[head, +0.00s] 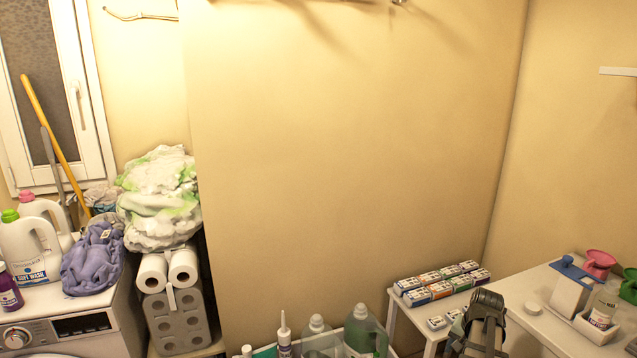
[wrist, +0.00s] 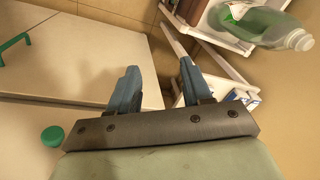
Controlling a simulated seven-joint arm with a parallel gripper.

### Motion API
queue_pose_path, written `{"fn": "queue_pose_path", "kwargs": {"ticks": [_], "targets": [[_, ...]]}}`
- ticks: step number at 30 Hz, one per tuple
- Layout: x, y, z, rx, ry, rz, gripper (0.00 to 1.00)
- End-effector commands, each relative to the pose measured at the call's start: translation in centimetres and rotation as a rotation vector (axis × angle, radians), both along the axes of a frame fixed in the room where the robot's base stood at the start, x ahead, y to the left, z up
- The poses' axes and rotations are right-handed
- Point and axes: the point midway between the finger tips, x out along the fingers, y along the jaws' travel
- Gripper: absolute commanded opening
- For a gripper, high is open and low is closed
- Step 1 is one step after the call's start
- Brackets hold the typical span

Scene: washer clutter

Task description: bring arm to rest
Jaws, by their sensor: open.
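My gripper (wrist: 157,80) shows in the wrist view with its two blue fingers spread apart. It is open, and nothing is between the fingers. Behind the gap I see brownish tiles and part of a pale flat surface. In the head view, a dark part of my arm (head: 486,310) stands at the lower right, in front of the white table (head: 530,295). The fingertips cannot be made out in the head view.
In the wrist view, a clear green bottle (wrist: 262,24) is at upper right and a green cap (wrist: 52,136) at lower left. In the head view, small boxes (head: 440,288) line the table's back, a bottle crate (head: 345,348) is left of my arm, and a washing machine (head: 80,325) is far left.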

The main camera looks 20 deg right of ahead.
Motion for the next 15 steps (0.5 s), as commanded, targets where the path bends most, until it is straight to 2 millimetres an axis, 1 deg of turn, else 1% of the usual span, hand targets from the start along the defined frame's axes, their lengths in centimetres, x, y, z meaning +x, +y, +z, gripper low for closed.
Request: {"fn": "queue_pose_path", "kwargs": {"ticks": [1, 7, 11, 15], "targets": [[0.6, 1.7, -1.8, 0.014, 0.018, 0.031, 0.49], [1.9, 7.6, -7.5, 0.055, 0.087, 0.142, 0.49], [2.2, 11.5, -11.0, 0.079, 0.13, 0.214, 0.49], [1.9, 15.7, -14.7, 0.103, 0.181, 0.293, 0.49]]}}
